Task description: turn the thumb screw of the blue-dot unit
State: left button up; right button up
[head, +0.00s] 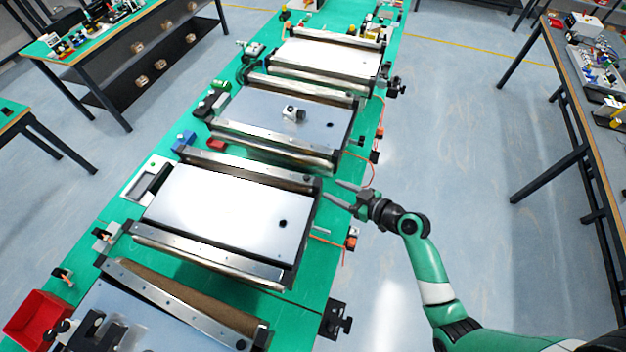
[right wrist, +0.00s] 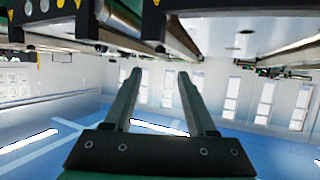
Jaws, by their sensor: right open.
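Several mini conveyors stand in a row on the green bench; I cannot make out a blue dot on any of them. The nearer full conveyor (head: 228,215) has a white belt with a small dark spot. A conveyor with a grey-blue belt (head: 260,122) lies behind it. My right gripper (head: 332,190) is open and empty beside the nearer conveyor's right end. In the right wrist view its fingers (right wrist: 155,76) are spread below conveyor undersides. My left gripper is not in view.
The green bench top (head: 310,265) shows between the conveyors. A red bin (head: 36,318) sits at the near left, a blue block (head: 185,139) by the nearer conveyor's left end. Thin orange cables run along the right edge. The floor to the right (head: 470,130) is clear.

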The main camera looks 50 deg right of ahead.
aim_at(308, 177)
jog(key=b+x, duration=0.1)
jog(key=x, duration=0.9)
jog(key=shift+a+r, duration=0.1)
grip_shut()
